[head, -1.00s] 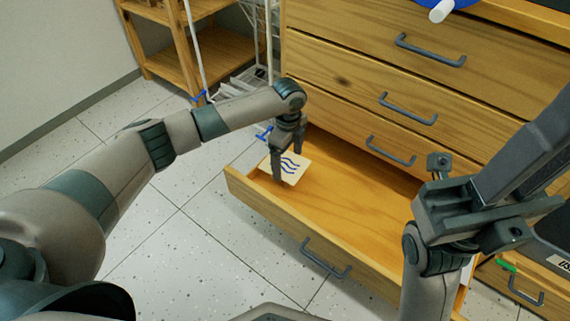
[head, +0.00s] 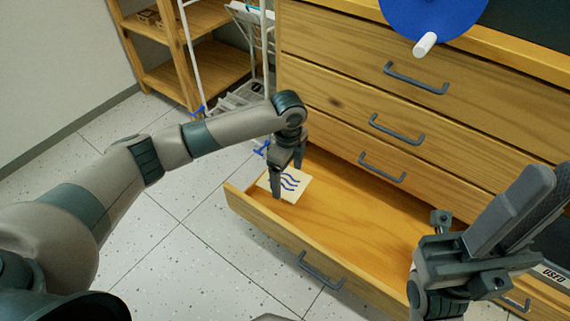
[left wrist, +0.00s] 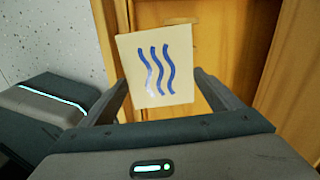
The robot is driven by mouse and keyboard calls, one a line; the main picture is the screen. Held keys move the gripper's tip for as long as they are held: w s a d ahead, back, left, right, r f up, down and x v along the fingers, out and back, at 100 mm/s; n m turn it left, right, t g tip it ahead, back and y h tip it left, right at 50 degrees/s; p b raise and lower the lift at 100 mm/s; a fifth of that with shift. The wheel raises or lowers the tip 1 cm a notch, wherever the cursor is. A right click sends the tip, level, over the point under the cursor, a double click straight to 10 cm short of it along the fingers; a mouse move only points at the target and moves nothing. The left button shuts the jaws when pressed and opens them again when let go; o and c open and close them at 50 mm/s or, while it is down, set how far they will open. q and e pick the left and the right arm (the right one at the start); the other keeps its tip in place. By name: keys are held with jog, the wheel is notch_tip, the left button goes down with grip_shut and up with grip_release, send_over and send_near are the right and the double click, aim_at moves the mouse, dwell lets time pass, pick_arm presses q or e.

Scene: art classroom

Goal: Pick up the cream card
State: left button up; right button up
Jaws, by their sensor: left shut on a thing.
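The cream card (head: 291,183), marked with blue wavy lines, shows at the left end of the open drawer (head: 340,215). My left gripper (head: 286,178) points down there and is shut on the card. In the left wrist view the card (left wrist: 157,66) faces the camera between the two fingers (left wrist: 160,95). I cannot tell whether the card touches the drawer floor. My right gripper (head: 510,215) is at the right, close to the camera, pointing up and away; its gap is unclear.
Closed drawers with grey handles (head: 415,78) rise behind the open one. A blue round thing with a white peg (head: 425,44) is above. A wooden shelf (head: 180,75) and white rack (head: 240,95) stand at the back left. The drawer middle is bare.

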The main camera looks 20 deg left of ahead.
aim_at(291, 198)
pick_arm(q)
jog(key=s+r, duration=0.1)
jog(key=s+d+r+p, duration=0.1)
jog(key=s, duration=0.1)
jog(key=s+d+r+p, duration=0.1)
jog(key=s, duration=0.1)
jog(key=shift+s+d+r, duration=0.15)
jog(key=shift+d+r, duration=0.1)
jog(key=shift+r, duration=0.1)
dwell(0.3)
